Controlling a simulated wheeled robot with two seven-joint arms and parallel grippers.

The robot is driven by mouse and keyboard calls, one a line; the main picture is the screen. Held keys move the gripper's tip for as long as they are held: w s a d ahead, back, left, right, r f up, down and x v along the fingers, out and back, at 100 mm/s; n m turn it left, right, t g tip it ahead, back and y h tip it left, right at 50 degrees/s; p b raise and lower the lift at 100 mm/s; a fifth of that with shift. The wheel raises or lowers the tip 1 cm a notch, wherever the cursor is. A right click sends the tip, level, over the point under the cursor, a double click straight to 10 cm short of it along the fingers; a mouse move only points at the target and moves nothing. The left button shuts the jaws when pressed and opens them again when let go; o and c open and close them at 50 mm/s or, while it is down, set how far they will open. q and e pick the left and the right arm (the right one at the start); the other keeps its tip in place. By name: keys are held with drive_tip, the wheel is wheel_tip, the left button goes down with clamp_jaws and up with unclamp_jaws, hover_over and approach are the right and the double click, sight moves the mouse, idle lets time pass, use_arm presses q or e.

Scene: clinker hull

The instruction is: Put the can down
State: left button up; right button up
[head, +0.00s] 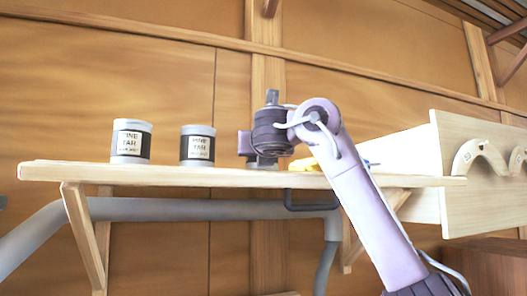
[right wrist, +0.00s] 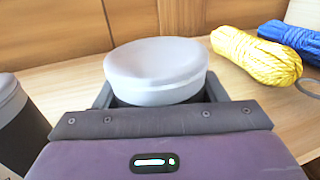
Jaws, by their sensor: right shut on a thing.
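My right gripper (head: 262,152) is at the shelf, coming in from the right. In the right wrist view its jaws (right wrist: 158,98) are shut around a can with a pale grey lid (right wrist: 156,65). The can looks upright; whether its base touches the shelf is hidden. In the head view this can is hidden behind the gripper. Two more cans, grey with dark bands and pale labels, stand on the shelf to the left: a far left can (head: 131,141) and a nearer can (head: 197,146). My left gripper is not in view.
The wooden shelf (head: 225,178) runs along a panelled wall. A yellow rope bundle (right wrist: 256,57) and a blue one (right wrist: 292,40) lie right of the held can. A grey pipe (head: 160,209) runs below the shelf. A plank with curved pieces (head: 480,157) stands at right.

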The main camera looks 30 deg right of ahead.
drive_tip(key=o, duration=1)
drive_tip(key=shift+w+a+f, duration=0.2)
drive_tip(key=shift+w+f, duration=0.05)
drive_tip(key=shift+w, duration=0.15)
drive_tip(key=shift+o, duration=1.3)
drive_tip(key=shift+w+a, duration=0.1)
drive_tip(key=shift+w, duration=0.15)
drive_tip(key=shift+o, duration=0.8)
drive_tip(key=shift+s+d, duration=0.25)
drive_tip(key=shift+s, duration=0.2)
drive_tip(key=shift+s+r, duration=0.15)
drive_tip(key=shift+r, duration=0.1)
drive_tip(key=s+a+b, duration=0.1)
drive_tip(key=b, duration=0.1)
drive_tip(key=s+a+f+b, duration=0.1)
drive_tip(key=s, duration=0.1)
drive_tip(key=shift+s+a+b, duration=0.1)
drive_tip(key=shift+a+b, duration=0.05)
drive_tip(key=shift+b, duration=0.2)
use_arm(q)
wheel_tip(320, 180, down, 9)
drive_tip(key=b, duration=0.5)
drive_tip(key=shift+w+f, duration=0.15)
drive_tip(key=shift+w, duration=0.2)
use_arm(e)
drive_tip(key=v, duration=0.7)
drive_tip(key=shift+s+r, duration=0.35)
drive_tip(key=shift+r, duration=0.1)
